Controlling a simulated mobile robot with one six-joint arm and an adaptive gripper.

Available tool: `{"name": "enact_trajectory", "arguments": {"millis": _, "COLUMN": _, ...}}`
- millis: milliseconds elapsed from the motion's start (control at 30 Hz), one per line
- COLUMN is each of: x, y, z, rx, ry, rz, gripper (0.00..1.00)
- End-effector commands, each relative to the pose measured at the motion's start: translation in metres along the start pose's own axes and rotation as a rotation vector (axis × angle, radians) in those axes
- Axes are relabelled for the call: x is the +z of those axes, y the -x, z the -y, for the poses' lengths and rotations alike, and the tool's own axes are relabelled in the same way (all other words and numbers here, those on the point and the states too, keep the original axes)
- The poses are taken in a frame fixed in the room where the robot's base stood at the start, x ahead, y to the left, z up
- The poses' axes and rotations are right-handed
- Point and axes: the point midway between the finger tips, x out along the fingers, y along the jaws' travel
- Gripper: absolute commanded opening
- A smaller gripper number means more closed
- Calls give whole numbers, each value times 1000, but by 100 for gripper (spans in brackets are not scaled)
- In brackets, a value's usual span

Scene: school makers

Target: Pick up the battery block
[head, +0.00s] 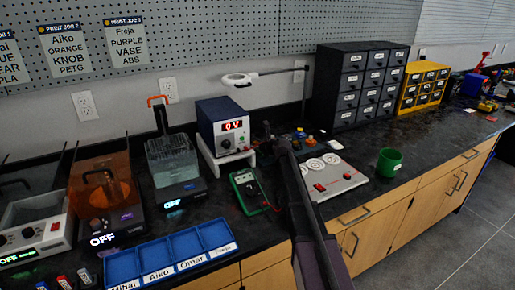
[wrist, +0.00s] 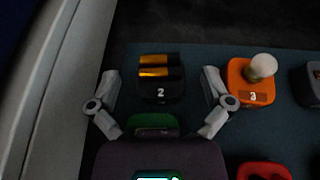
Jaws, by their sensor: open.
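The battery block (wrist: 160,92) is dark, marked "2", with two copper-and-black cells on top; it lies ahead in the wrist view. My gripper (wrist: 161,82) is open, with one finger on each side of the block and visible gaps between. The fingers do not appear to touch it. In the head view my arm reaches to the back of the bench, and my gripper is small and dark there. I cannot make out the battery block in that view.
In the wrist view an orange block (wrist: 252,92) marked "3", with a white bulb, stands close right. A green piece (wrist: 153,124) lies just nearer than the battery block, and a red piece (wrist: 263,171) at lower right. A blue power supply (head: 225,130) stands left of my arm.

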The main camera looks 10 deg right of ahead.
Motion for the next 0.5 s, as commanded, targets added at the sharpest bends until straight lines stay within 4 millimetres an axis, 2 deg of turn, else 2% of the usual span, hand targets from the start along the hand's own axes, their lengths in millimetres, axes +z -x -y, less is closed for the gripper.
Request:
{"name": "enact_trajectory", "arguments": {"millis": 467, "x": 0, "y": 1, "z": 1, "rx": -1, "ry": 0, "rz": 0, "gripper": 100}}
{"name": "enact_trajectory", "arguments": {"millis": 500, "x": 0, "y": 1, "z": 1, "rx": -1, "ry": 0, "rz": 0, "gripper": 91}}
